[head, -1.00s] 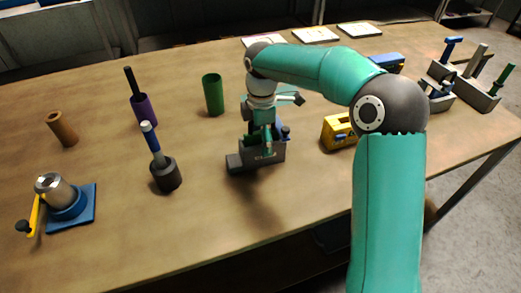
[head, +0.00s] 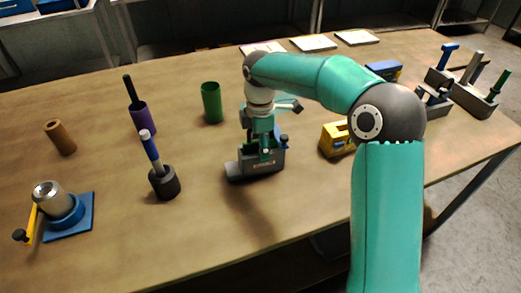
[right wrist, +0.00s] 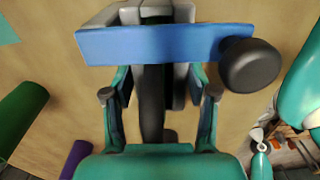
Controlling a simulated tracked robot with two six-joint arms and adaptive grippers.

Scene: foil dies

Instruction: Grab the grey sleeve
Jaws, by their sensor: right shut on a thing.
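A dark grey round sleeve (head: 164,184) stands on the table left of centre, with a blue-handled tool (head: 149,146) sticking up out of it. A lighter silver-grey cylinder (head: 47,194) sits in a blue base with a yellow lever at the far left; I cannot tell which is the task's sleeve. My right gripper (head: 265,152) points down at a grey block (head: 243,171) and is away from both. In the right wrist view my right gripper (right wrist: 160,100) is shut on a dark grey upright piece (right wrist: 152,98), beside a blue bar (right wrist: 150,43) with a black knob. My left gripper is not in view.
Brown (head: 60,138), purple (head: 142,119) and green (head: 212,103) tubes stand at the left and middle. A yellow block (head: 337,140) is right of my gripper. Grey holders with tools (head: 470,98) stand at the far right. The front middle of the table is clear.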

